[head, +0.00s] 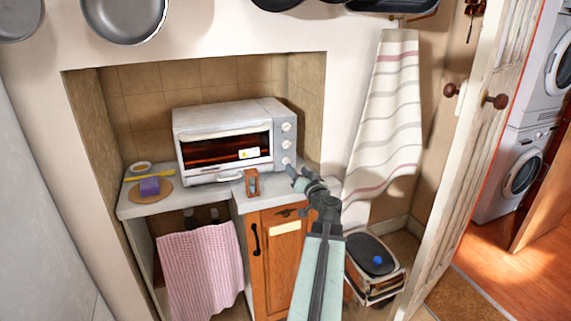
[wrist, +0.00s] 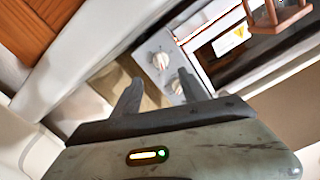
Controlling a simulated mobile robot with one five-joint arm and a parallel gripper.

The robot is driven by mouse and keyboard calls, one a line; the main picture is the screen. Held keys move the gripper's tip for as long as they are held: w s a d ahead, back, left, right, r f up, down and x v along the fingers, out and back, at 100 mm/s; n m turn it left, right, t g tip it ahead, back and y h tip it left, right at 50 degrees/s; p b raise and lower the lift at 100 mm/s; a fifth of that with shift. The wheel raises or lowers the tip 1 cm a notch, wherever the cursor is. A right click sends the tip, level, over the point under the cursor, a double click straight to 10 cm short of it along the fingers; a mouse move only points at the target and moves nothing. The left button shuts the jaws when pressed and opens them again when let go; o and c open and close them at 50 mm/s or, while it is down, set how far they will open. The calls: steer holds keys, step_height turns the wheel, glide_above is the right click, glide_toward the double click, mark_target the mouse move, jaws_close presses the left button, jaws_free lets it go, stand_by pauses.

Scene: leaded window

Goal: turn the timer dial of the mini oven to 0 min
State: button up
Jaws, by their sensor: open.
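The white mini oven (head: 222,140) stands on the counter in the tiled niche, its door closed and its window glowing dark red. Its grey right-hand panel carries a column of pale dials, with the lowest dial (head: 286,161) nearest my gripper. Which dial is the timer cannot be read. My gripper (head: 293,173) is open just in front of the panel's lower end. In the wrist view, my gripper (wrist: 159,76) has its fingers apart, with one pale dial (wrist: 160,60) beyond the gap and another close to the right finger. Contact cannot be told.
A small wooden-framed object (head: 252,182) stands on the counter's front edge, left of my gripper. A round board (head: 150,193) with a purple block lies at the left. A striped cloth (head: 388,115) hangs at the right, above a lidded bin (head: 372,255).

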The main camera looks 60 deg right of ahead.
mark_target(288, 161)
steer(key=x, duration=0.7)
steer(key=shift+w+a, duration=0.1)
steer(key=shift+a, duration=0.05)
jaws_close()
steer(key=n, duration=0.5)
steer(key=shift+a, duration=0.15)
jaws_free()
steer(key=v, duration=0.8)
steer(key=shift+w, duration=0.1)
